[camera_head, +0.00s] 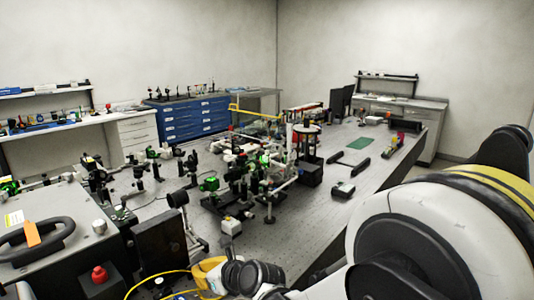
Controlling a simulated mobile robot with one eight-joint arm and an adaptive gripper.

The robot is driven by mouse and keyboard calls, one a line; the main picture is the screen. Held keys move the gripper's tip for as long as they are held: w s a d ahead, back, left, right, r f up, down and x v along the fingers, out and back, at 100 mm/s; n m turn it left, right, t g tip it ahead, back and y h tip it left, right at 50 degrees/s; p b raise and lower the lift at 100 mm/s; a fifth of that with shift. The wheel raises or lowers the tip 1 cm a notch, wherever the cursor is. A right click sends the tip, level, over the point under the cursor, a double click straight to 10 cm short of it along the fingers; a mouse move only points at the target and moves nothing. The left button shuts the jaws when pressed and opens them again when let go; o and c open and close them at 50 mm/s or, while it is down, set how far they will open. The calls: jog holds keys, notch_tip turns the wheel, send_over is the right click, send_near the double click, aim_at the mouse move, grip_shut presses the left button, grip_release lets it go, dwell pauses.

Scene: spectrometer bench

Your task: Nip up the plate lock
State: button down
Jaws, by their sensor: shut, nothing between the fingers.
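My arm comes in from the right and reaches the lower centre. My gripper (226,243) shows small and dark at its end, just above my yellow and grey wrist. It appears shut and holds nothing that I can see. It is close to a small white box with a yellow base (231,226) on the optical table (330,213); I cannot tell whether they touch. I cannot pick out the plate lock among the crowded small parts; it may be hidden or too small to tell.
Dense optical mounts (262,175) crowd the table's middle. At lower left stand a grey instrument box (60,260) with a black handle, a red knob (98,273) and a dark upright panel (160,243). A yellow cable (150,280) loops there. The table's right part is clearer.

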jog(key=shift+f, duration=0.2)
jog(key=shift+w+d+b, duration=0.35)
jog(key=shift+w+b, duration=0.05)
jog(key=shift+b, duration=0.4)
dwell(0.3)
jog(key=shift+r, duration=0.2)
dwell(0.3)
jog(key=shift+w+d+r+p, duration=0.15)
jog(key=shift+r+p, duration=0.05)
jog(key=shift+p, duration=0.1)
jog(key=shift+s+d, duration=2)
jog(key=shift+d, duration=0.2)
